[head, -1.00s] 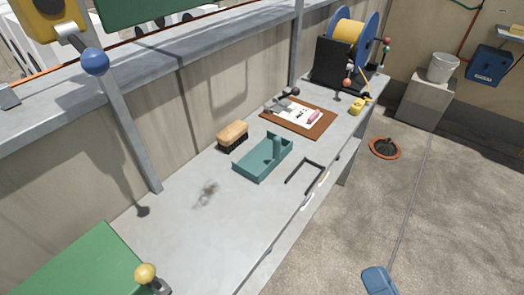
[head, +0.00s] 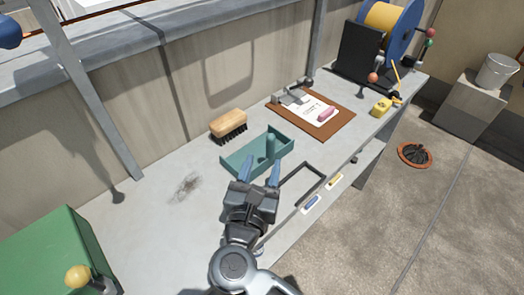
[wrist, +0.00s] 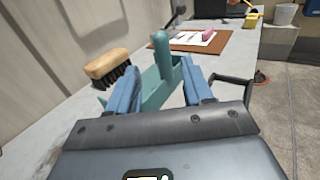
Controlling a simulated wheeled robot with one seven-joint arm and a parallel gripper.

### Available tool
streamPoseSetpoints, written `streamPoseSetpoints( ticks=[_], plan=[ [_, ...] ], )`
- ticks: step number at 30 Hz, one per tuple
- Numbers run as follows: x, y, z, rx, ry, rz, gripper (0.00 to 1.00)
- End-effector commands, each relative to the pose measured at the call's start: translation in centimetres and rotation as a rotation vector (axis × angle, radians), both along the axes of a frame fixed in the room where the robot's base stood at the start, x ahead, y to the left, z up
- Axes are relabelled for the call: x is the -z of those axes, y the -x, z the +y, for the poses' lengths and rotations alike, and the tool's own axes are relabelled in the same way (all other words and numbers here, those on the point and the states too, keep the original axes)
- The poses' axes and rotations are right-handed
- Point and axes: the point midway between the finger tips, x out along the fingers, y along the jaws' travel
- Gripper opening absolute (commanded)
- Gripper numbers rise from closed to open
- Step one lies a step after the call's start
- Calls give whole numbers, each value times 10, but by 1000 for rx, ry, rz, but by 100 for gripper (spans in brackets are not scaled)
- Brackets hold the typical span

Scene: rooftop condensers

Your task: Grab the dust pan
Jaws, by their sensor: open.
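The teal dust pan (head: 238,160) lies on the grey bench, with a short upright handle (head: 270,146) rising from it. My gripper (head: 259,172) is open, its two blue fingers pointing at the near side of the pan. In the wrist view the dust pan (wrist: 152,90) and its handle (wrist: 162,55) show between and beyond the open fingers (wrist: 160,80). The handle stands ahead of the fingertips, with nothing held between them. The fingers hide part of the pan's near wall.
A wooden brush (head: 228,125) sits just behind the pan. A brown clipboard (head: 335,120) with papers lies to the right. A black bracket (head: 312,170) is right of my gripper. A green box (head: 50,250) stands at the lower left. Bench left of the pan is mostly clear.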

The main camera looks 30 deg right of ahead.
Motion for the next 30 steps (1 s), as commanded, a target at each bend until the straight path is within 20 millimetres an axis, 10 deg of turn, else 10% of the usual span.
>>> streamPoseSetpoints(
  ticks=[30],
  plan=[
    [1,-57,-51,0,-1,0,43]
  ],
)
